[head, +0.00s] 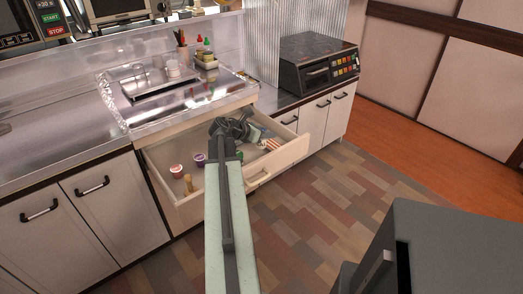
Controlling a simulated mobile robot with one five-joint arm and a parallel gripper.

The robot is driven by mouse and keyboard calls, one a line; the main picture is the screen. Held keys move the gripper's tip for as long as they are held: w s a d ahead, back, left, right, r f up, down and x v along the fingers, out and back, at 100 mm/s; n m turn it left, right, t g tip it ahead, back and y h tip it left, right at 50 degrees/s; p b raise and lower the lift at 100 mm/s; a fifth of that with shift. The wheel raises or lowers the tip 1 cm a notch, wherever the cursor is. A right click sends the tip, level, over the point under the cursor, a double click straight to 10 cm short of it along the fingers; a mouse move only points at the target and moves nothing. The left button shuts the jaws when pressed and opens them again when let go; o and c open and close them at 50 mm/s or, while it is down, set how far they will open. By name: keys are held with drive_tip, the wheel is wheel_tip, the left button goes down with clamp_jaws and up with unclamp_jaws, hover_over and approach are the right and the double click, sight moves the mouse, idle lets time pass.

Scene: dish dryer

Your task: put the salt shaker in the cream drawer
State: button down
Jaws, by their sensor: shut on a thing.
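The cream drawer (292,156) is pulled out under the counter and stands open. Several small things lie in it. My gripper (244,118) is above the drawer's back part, near the counter edge. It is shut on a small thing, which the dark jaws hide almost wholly. I take it for the salt shaker, but its shape and colour cannot be made out. My pale arm covers the middle of the drawer and part of its front.
In the drawer are a red-lidded jar (176,170), a purple-lidded jar (200,160), a wooden item (188,184) and a striped item (271,144). A metal dish tray (190,104) is on the counter behind. The floor (330,220) ahead is clear.

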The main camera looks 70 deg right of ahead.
wheel_tip(320, 180, down, 4)
drive_tip(key=b, duration=0.3)
drive_tip(key=shift+b, duration=0.4)
drive_tip(key=shift+r, duration=0.2)
drive_tip(key=shift+f, duration=0.1)
drive_tip(key=c, duration=0.9)
unclamp_jaws()
